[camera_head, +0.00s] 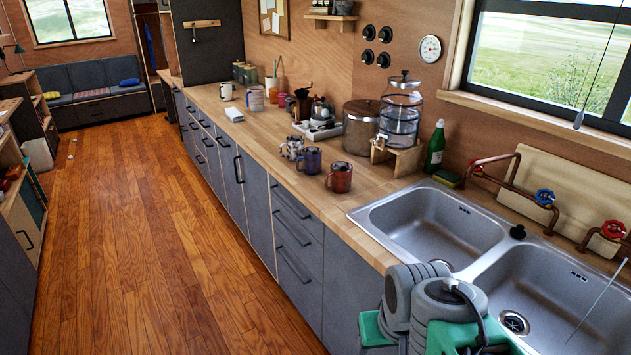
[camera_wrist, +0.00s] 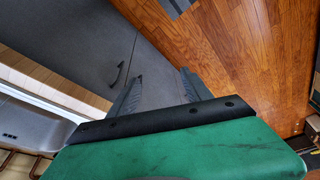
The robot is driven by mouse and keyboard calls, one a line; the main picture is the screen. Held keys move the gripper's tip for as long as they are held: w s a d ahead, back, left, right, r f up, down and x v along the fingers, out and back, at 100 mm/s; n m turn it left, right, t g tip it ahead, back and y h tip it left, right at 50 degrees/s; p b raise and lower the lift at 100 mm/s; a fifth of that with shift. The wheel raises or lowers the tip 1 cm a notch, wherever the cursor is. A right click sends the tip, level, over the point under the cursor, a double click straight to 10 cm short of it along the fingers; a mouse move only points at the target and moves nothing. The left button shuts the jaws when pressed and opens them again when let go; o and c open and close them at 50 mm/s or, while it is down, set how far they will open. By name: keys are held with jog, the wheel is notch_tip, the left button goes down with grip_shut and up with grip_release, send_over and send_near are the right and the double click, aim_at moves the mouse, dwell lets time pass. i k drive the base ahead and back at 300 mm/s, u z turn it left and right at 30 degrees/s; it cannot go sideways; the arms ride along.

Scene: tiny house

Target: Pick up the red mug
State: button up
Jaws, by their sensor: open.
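The red mug (camera_head: 339,177) stands upright on the wooden counter in the head view, left of the sink and near the counter's front edge. A blue mug (camera_head: 308,160) stands just to its left, and a patterned mug (camera_head: 291,147) stands beyond that. My gripper (camera_wrist: 160,74) shows in the wrist view with its two dark fingers apart and nothing between them. It points down past the grey cabinet front towards the floor. The red mug is not in the wrist view. In the head view my arm is at the bottom right, in front of the sink; the fingers cannot be made out there.
The double sink (camera_head: 430,222) lies right of the mugs. A glass dispenser (camera_head: 401,110) on a wooden stand, a green bottle (camera_head: 435,147) and a large canister (camera_head: 361,127) stand behind the red mug.

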aim_at(340, 175)
jog(key=u, duration=0.4)
jog(key=i, duration=0.4)
jog(key=u, duration=0.85)
jog(key=i, duration=1.25)
jog(key=u, duration=0.05)
